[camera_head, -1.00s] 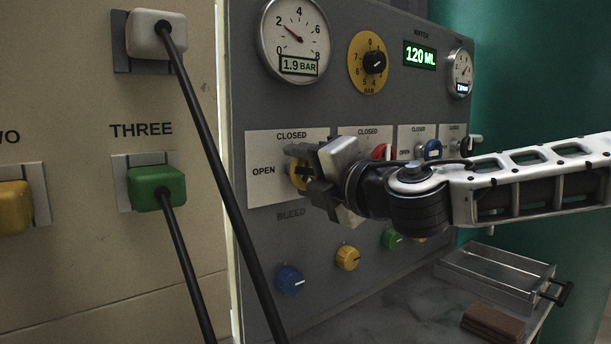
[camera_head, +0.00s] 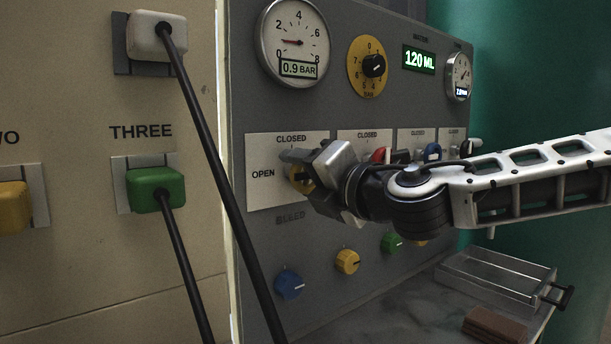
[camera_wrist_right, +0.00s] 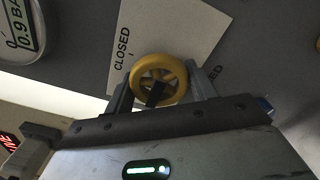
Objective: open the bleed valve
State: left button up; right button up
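The bleed valve is a yellow handwheel (camera_head: 297,181) on a white plate (camera_head: 262,190) marked CLOSED above and OPEN at left. The wheel shows clearly in the right wrist view (camera_wrist_right: 137,80), with a black bar running from its hub towards the OPEN side. My right gripper (camera_head: 302,170) is at the wheel, partly covering it in the head view. In the wrist view its fingers (camera_wrist_right: 160,85) sit on both sides of the rim, closed around it. The gauge (camera_head: 294,40) above reads 0.9 BAR. My left gripper is not in view.
More valves, with red and blue (camera_head: 432,152) handles, stand right of my gripper. Coloured knobs (camera_head: 289,284) sit below. A black cable (camera_head: 205,150) hangs in front of the panel's left edge. A metal tray (camera_head: 490,277) and brown block (camera_head: 494,325) lie at lower right.

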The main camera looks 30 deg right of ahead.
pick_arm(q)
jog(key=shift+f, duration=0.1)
pick_arm(e)
jog(key=o, duration=0.4)
jog(key=shift+c, duration=0.2)
jog(key=shift+s, duration=0.1)
pick_arm(q)
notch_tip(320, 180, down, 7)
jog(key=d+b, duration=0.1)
jog(key=b, duration=0.7)
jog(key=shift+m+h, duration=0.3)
pick_arm(e)
jog(key=s+d, duration=0.1)
jog(key=s, duration=1.4)
jog(key=shift+s, duration=0.35)
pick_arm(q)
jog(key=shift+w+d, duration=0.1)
pick_arm(e)
jog(key=shift+d, duration=0.1)
